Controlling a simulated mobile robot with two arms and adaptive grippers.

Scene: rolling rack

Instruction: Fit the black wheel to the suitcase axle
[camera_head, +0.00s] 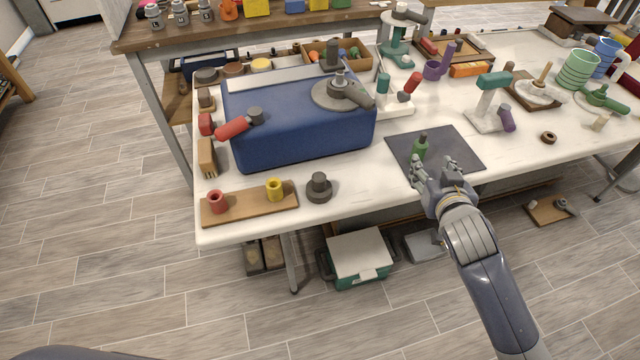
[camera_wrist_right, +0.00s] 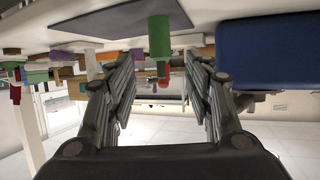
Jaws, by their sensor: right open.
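The blue suitcase (camera_head: 300,130) lies on the white table at the left. A grey round disc with a post (camera_head: 338,92) sits on its top right, and a red-handled part with a dark grey end (camera_head: 235,128) is at its front left. I cannot tell which part is the axle. A dark round piece with a raised hub (camera_head: 319,187), possibly the black wheel, stands in front of the suitcase. My right gripper (camera_head: 436,172) is open at the near edge of a dark mat, just in front of a green bottle (camera_head: 419,147). In the wrist view the bottle (camera_wrist_right: 159,38) shows between the open fingers.
The dark mat (camera_head: 455,145) is bare around the bottle. A wooden board (camera_head: 247,204) with red and yellow cups lies at the front left. A small dark ring (camera_head: 548,137) lies at the right. Tools and mugs crowd the table's back and right.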

